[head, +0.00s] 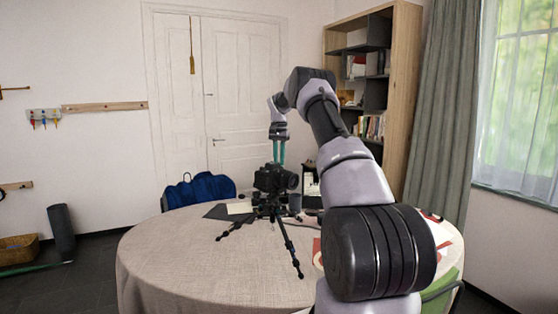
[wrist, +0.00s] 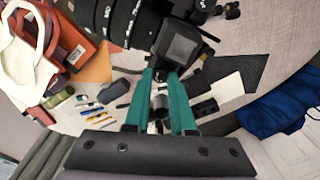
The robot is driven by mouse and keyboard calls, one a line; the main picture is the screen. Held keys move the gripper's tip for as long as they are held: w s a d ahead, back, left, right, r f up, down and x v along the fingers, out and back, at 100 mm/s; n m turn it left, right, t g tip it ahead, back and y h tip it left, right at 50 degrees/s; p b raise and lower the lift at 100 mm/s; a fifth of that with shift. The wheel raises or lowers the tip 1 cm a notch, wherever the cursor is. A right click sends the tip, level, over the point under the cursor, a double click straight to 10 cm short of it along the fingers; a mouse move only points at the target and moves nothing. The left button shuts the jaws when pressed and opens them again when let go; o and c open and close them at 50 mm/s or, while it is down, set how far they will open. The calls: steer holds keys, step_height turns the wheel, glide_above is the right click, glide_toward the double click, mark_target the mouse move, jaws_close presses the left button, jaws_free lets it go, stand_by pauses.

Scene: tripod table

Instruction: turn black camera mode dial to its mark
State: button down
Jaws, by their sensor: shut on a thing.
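The black camera (head: 273,179) sits on a black tripod (head: 288,244) on the round table. In the wrist view the camera body (wrist: 180,45) fills the top middle, with its lens (wrist: 110,20) to the left. My gripper (head: 279,161) points down onto the camera's top from above. In the wrist view the teal fingertips of my gripper (wrist: 162,76) are at the camera's edge, shut on the mode dial. The fingers largely hide the dial, and I cannot make out its mark.
The round table (head: 180,262) has a grey cloth. A dark folder (wrist: 240,72) and pale paper (wrist: 218,92) lie beneath the camera. Pens, a bag (wrist: 25,60) and other small items lie to the left in the wrist view. The tripod legs spread wide.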

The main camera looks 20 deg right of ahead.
steer(key=shift+n, duration=1.3)
steer(key=c, duration=0.8)
jaws_free()
steer(key=shift+o, duration=0.2)
steer(key=shift+a+m, duration=0.1)
steer(key=shift+m, duration=1)
step_height(320, 180, up, 11)
steer(key=s+a+r+t, duration=0.2)
steer(key=s+a+r, duration=0.7)
steer(key=s+r, duration=0.4)
steer(key=shift+s+r+n+t, duration=0.3)
steer(key=shift+s+r, duration=0.1)
steer(key=shift+r, duration=0.45)
